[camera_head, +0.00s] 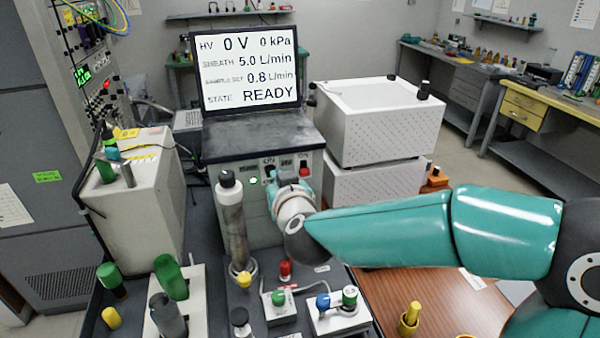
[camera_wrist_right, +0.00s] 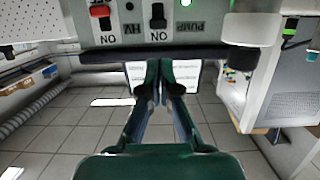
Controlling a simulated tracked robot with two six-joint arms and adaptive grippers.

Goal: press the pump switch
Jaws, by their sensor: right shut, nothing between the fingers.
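The pump switch is a black toggle beside the PUMP label; in the right wrist view (camera_wrist_right: 157,17) it stands upside down at the top. In the head view the pump switch (camera_head: 270,171) shows just above my right gripper, between the green lamp and the red HV switch. My right gripper (camera_wrist_right: 160,78) is shut and empty. Its fingertips lie below the switch in the wrist picture, apart from it in that picture; whether anything touches is unclear. In the head view my wrist hides the fingertips. My left gripper is not in view.
The red HV switch (camera_head: 305,169) sits right of the pump switch. A monitor (camera_head: 245,70) above reads 0 V and READY. A grey cylinder (camera_head: 232,220) stands left of my gripper. Several coloured knobs and valves stand in front. White boxes (camera_head: 375,120) are at the right.

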